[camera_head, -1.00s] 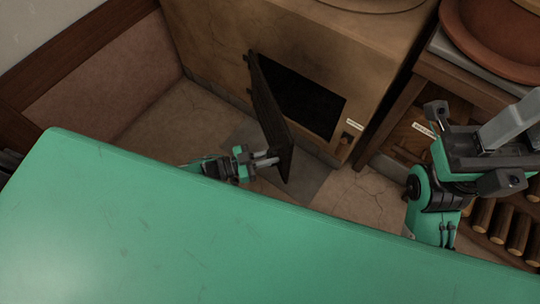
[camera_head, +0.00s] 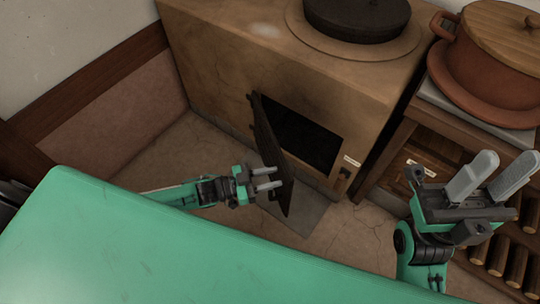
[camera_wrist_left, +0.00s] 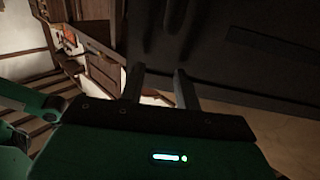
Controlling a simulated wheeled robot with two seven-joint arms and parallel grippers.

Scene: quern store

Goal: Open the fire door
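The fire door (camera_head: 270,148) is a dark panel on the front of the tan stove (camera_head: 225,85). It stands swung well out from the dark opening (camera_head: 302,138), hinged at the opening's left edge. My left gripper (camera_head: 275,179) is beside the door's outer face, its two grey fingers apart with nothing seen between them. In the left wrist view the fingers (camera_wrist_left: 158,85) are also apart, with the dark door (camera_wrist_left: 225,50) close beyond them. Whether a finger touches the door I cannot tell. My right gripper (camera_head: 490,180) is open and empty at the right.
A dark pot lid (camera_head: 357,15) sits on the stove top. A clay pot with a wooden lid (camera_head: 495,50) stands on the wooden unit at right, above stacked logs (camera_head: 510,255). A grey plate (camera_head: 300,210) lies on the floor below the door. My green body fills the foreground.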

